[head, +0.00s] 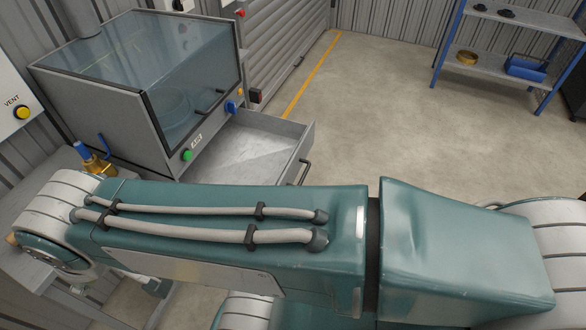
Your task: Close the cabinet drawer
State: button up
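The grey cabinet (130,135) stands at the upper left, with a slanted clear window (150,70) on top. Its drawer (245,148) is pulled open toward the right, and its bare inside shows no contents. The drawer front carries a dark handle (304,172) on its outer face. My arm crosses the foreground and hides the lower near part of the drawer and cabinet. My gripper is not in view, so I cannot see its state or its place relative to the drawer.
A brass fitting with a blue handle (92,158) stands at the left, close to my arm. A wall panel with a yellow button (22,112) is at the far left. A blue-framed shelf (500,60) stands at the upper right. The concrete floor (390,110) between is clear.

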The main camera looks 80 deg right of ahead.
aim_at(251, 148)
jog(key=k+l+z, duration=0.15)
jog(key=z, duration=0.3)
jog(key=k+l+z, duration=0.1)
jog(key=z, duration=0.3)
jog(key=l+z, duration=0.1)
jog(key=z, duration=1.45)
